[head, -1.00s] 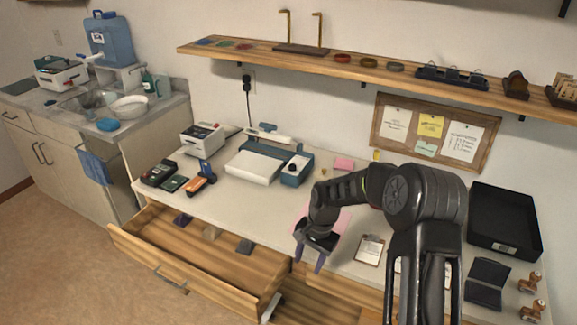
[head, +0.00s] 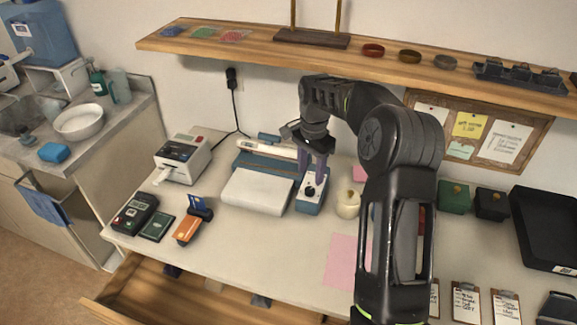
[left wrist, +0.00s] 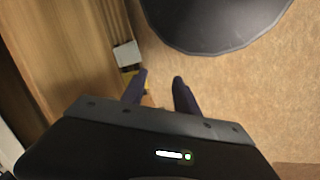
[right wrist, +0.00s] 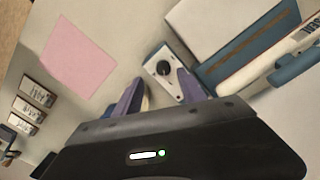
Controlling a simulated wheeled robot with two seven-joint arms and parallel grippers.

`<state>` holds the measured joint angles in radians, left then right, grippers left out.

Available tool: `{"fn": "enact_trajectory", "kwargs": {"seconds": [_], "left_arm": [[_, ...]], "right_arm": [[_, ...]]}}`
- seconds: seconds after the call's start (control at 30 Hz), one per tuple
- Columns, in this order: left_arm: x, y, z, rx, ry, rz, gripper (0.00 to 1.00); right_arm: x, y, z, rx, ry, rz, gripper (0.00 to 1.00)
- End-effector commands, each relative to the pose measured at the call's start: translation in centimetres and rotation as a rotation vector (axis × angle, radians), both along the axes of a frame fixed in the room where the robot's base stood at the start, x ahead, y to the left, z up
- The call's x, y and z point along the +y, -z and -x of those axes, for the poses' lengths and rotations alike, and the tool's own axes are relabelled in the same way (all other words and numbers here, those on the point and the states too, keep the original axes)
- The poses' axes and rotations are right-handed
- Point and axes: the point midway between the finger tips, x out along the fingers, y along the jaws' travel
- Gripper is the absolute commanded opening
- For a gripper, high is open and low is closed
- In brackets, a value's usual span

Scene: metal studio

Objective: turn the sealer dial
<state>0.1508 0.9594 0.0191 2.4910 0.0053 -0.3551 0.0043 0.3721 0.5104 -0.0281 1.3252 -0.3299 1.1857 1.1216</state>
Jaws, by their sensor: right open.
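The sealer (head: 258,190) stands at the back of the counter, a blue and white machine with a long white arm. Its dial (head: 310,190) is a black knob on the light top of a blue box at its right side. The dial also shows in the right wrist view (right wrist: 163,68). My right gripper (head: 312,172) is open above the dial box, fingers pointing down. In the right wrist view the dial appears between and beyond the fingertips (right wrist: 158,80); I see no contact. My left gripper (left wrist: 159,77) is open and empty, seen only in its wrist view.
A label printer (head: 183,158), a card terminal (head: 134,213) and an orange device (head: 188,230) are left of the sealer. A cream round jar (head: 347,203) stands close right of the dial box. A wooden shelf (head: 380,69) runs above. A drawer (head: 150,290) is open below.

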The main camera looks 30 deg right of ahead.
Motion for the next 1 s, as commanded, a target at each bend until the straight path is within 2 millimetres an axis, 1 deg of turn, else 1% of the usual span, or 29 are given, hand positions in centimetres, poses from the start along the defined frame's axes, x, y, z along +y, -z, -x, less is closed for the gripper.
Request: {"fn": "enact_trajectory", "kwargs": {"seconds": [0.1, 0.4, 0.57, 0.67, 1.0], "left_arm": [[0.0, 0.0, 0.1, 0.003, 0.001, 0.0, 0.36], [0.0, 0.0, 0.2, 0.003, 0.001, 0.0, 0.36], [0.0, -0.2, 0.1, 0.003, 0.0, 0.0, 0.36], [0.0, -0.4, 0.1, 0.003, 0.0, 0.0, 0.36], [0.1, -1.4, 0.3, 0.007, -0.001, -0.004, 0.36]], "right_arm": [[-0.3, -0.3, 0.1, 0.002, 0.01, 0.003, 0.48], [-0.3, -0.3, 0.1, 0.003, 0.009, 0.002, 0.48], [-0.3, 0.4, 0.1, 0.004, 0.01, 0.003, 0.48], [-0.2, 1.4, 0.2, 0.006, 0.009, 0.002, 0.48], [-0.3, 6.4, 0.2, 0.005, 0.009, 0.003, 0.48]]}}
